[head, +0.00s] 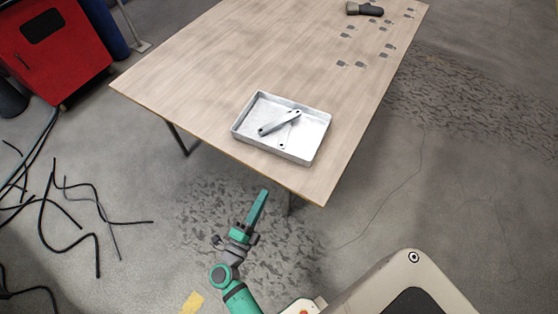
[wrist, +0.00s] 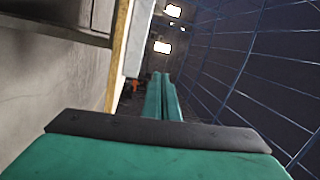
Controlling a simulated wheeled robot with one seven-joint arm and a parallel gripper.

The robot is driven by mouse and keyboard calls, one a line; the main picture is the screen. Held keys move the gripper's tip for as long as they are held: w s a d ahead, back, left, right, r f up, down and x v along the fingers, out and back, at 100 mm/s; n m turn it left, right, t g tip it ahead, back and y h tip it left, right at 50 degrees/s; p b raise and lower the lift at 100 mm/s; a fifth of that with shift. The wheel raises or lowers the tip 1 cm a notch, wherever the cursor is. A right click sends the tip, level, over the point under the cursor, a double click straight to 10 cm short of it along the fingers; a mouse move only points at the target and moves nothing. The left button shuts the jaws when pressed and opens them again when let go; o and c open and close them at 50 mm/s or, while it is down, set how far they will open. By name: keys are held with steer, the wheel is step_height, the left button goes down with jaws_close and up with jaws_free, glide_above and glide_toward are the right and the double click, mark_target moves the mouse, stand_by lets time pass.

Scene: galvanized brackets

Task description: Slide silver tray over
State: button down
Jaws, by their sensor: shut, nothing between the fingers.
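The silver tray (head: 318,141) lies flat near the front corner of the wooden table (head: 200,80). It is a shallow rectangular tray with a grey bracket (head: 279,123) lying inside it. My green gripper (head: 263,194) is just off the table's front edge in the head view, apart from the tray, with its fingers pointing toward the table. In the wrist view the two green fingers (wrist: 162,80) are together with nothing between them. A pale strip (wrist: 139,38) beside the table edge shows there, but I cannot tell whether it is the tray.
The tabletop left of the tray is clear. A red cabinet (head: 62,60) and black cables (head: 70,215) are on the left.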

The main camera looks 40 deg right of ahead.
steer(key=w+d+f+m+g, duration=0.2)
steer(key=w+f+m+g, duration=0.1)
steer(key=g, duration=0.1)
glide_toward(277, 151)
steer(key=s+d, duration=0.1)
steer(key=d, duration=0.1)
steer(key=s+d, duration=0.1)
steer(key=d, duration=0.1)
steer(key=s+d, duration=0.2)
steer(key=shift+s+r, duration=0.15)
steer(key=shift+r, duration=0.1)
steer(key=w, duration=0.1)
steer(key=w+d, duration=0.1)
steer(key=w, duration=0.1)
steer(key=shift+w+d, duration=0.1)
steer(key=shift+w, duration=0.2)
steer(key=shift+w+d, duration=0.3)
steer(key=shift+w, duration=0.3)
steer(key=shift+w+d, duration=0.25)
steer(key=shift+w, duration=0.4)
steer(key=shift+w+d, duration=0.3)
steer(key=shift+w, duration=0.3)
steer(key=shift+s, duration=0.1)
